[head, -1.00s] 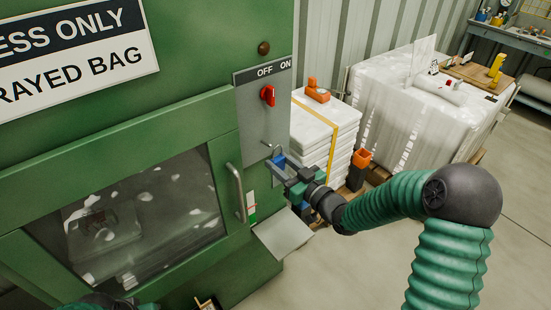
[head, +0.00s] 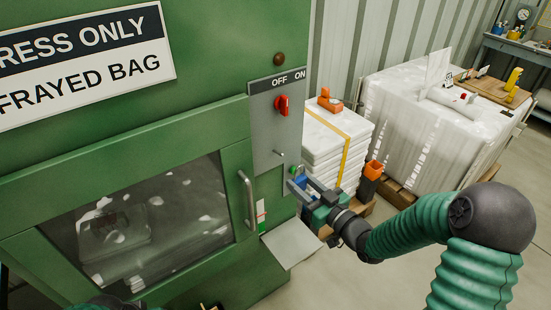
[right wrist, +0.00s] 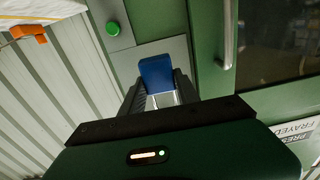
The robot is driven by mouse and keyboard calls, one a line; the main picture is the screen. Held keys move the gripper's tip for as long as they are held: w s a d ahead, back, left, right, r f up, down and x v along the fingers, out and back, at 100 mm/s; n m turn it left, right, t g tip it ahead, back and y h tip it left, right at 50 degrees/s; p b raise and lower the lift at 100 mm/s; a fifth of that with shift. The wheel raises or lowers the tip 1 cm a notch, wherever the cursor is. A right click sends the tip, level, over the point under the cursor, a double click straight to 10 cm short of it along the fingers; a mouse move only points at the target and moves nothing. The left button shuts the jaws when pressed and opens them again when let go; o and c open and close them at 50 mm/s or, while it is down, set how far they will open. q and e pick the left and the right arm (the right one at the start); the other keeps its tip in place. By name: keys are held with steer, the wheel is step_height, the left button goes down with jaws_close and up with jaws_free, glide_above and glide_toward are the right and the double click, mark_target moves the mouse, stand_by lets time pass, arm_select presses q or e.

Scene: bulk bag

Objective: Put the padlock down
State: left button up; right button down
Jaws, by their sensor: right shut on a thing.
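The padlock shows as a small blue block (head: 298,172) in the head view, close to the right edge of the grey switch panel. It fills more of the right wrist view (right wrist: 157,73), between the two dark fingers. My right gripper (head: 299,184) is shut on it and holds it off any surface. A small metal pin (head: 279,153) sticks out of the panel, apart from the padlock. A flat grey shelf (head: 292,245) juts from the green press below the gripper. My left gripper is out of view.
The press door, with its handle (head: 247,198) and window (head: 150,225), looks closed left of the gripper. A red knob (head: 282,106) sits above. A strapped white stack (head: 325,145) stands behind on the right, with an orange-topped dark holder (head: 371,180) beside it.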

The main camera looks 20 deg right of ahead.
steer(key=b, duration=2.4)
glide_above(294, 244)
step_height(294, 244, down, 24)
step_height(294, 244, down, 10)
steer(key=b, duration=0.5)
steer(key=shift+w+r, duration=0.1)
steer(key=shift+r, duration=0.05)
steer(key=c, duration=0.9)
jaws_free()
